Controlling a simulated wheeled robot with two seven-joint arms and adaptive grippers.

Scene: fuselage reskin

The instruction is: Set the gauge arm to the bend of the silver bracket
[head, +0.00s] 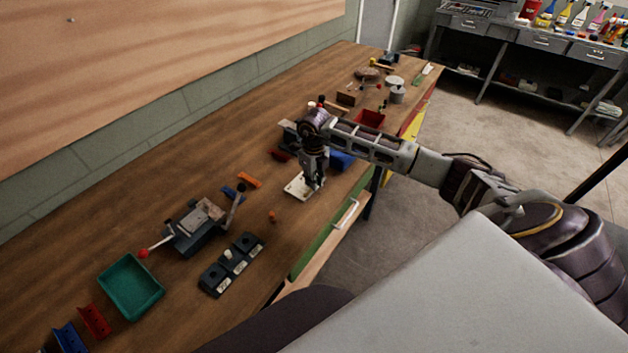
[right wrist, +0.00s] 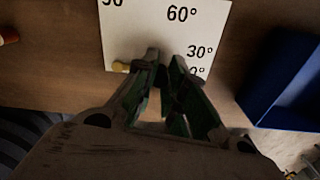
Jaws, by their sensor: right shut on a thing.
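The white gauge plate (head: 298,187) lies on the bench below my right gripper. I cannot clearly pick out the silver bracket. My left gripper is not in view.
A grey vise-like fixture (head: 196,236) with a red-knobbed lever, a black block with several sockets (head: 232,264) and a green tray (head: 131,287) stand nearer on the bench. A blue bin (right wrist: 285,80) is right beside the plate. A red bin (head: 370,118) is farther back.

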